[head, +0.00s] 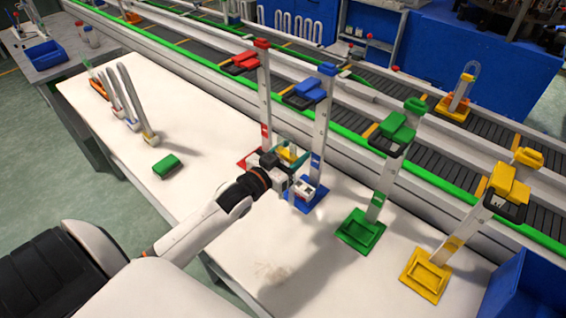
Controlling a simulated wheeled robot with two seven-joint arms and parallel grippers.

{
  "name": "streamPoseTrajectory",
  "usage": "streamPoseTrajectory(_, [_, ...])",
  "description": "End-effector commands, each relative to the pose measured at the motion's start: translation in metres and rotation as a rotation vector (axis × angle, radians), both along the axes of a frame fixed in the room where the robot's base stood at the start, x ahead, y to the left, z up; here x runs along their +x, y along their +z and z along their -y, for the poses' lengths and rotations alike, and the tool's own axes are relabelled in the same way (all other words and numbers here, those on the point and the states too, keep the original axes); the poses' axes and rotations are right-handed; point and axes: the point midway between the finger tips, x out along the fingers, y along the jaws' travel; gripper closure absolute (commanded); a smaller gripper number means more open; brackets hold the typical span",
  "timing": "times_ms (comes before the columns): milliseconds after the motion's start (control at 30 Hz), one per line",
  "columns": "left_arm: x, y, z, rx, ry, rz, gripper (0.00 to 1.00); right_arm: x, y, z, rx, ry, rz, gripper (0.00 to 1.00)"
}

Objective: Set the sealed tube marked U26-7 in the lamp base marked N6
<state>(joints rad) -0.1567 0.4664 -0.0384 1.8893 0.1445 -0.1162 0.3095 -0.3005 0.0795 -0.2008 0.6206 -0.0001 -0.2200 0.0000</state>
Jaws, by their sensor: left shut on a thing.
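Four lamp stands stand in a row along the white table: red (264,90), blue (322,110), green (381,178) and yellow (460,232). Their marks are too small to read, so I cannot tell which is N6. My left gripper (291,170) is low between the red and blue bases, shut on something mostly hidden. A small yellow piece (288,153) shows just beyond it; I cannot tell whether it is held. Several U-shaped tubes (135,100) with coloured ends stand at the table's left; their marks are unreadable. My right gripper is not in view.
A green block (167,166) lies on the table near the tubes. A conveyor (420,155) runs behind the table and carries a U-shaped tube on an orange holder (455,106). A blue bin (525,290) stands at the lower right. The front middle of the table is clear.

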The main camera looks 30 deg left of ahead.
Motion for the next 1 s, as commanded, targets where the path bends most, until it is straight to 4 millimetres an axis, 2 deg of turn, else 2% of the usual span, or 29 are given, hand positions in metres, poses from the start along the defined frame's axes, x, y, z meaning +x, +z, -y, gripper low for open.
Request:
streamPoseTrajectory(300, [0.039, -0.002, 0.006, 0.0, -0.001, 0.003, 0.7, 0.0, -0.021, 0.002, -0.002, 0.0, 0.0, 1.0])
streamPoseTrajectory(600, [0.07, -0.002, 0.01, 0.0, -0.001, 0.001, 0.7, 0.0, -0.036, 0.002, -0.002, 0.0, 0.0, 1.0])
streamPoseTrajectory(800, [0.08, 0.0, 0.012, 0.0, -0.002, 0.001, 0.7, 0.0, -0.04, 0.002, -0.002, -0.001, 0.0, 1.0])
streamPoseTrajectory(1000, [0.082, 0.0, 0.012, 0.0, -0.001, 0.0, 0.7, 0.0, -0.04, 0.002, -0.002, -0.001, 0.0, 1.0])
